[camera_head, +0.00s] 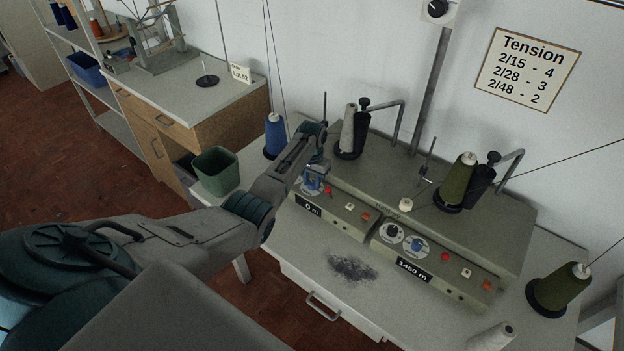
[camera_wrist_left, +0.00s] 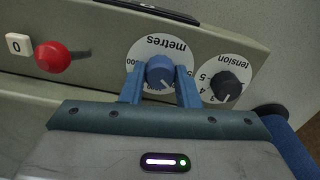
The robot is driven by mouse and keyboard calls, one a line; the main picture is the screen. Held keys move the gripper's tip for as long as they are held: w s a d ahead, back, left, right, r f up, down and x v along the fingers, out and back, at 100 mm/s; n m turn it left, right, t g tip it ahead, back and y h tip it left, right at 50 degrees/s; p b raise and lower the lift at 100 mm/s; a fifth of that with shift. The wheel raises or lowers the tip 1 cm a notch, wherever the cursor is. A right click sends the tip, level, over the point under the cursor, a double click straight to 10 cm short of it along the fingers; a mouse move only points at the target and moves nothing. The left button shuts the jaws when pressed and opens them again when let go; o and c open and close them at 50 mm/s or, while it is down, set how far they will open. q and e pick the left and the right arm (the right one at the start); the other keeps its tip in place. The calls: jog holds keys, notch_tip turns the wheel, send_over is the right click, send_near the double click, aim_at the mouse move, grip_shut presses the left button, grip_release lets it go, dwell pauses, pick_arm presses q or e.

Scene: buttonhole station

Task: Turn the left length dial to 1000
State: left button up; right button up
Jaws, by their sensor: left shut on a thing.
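The left length dial is a blue knob (camera_wrist_left: 159,70) on a white round scale marked "metres", which appears upside down in the left wrist view. My left gripper (camera_wrist_left: 160,92) has its two blue fingers on either side of this knob and is shut on it. The fingers and gripper body hide much of the scale, so I cannot tell the knob's setting. In the head view my left gripper (camera_head: 313,181) is at the left control panel, largely covering its dials. That panel's display (camera_head: 309,209) reads "0 m". My right gripper is not in view.
Next to the knob are a black tension knob (camera_wrist_left: 228,86) and a red button (camera_wrist_left: 52,57). The right panel has its own blue length dial (camera_head: 416,245) and a display (camera_head: 413,270). Thread cones, including a blue one (camera_head: 275,136), stand around the machine. Grey lint (camera_head: 352,268) lies on the tabletop.

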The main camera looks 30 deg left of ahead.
aim_at(312, 182)
pick_arm(q)
jog(key=shift+r+m, duration=0.1)
jog(key=shift+m, duration=0.8)
jog(key=o, duration=1)
jog(key=shift+c, duration=0.2)
notch_tip(312, 182, up, 11)
jog(key=b, duration=0.2)
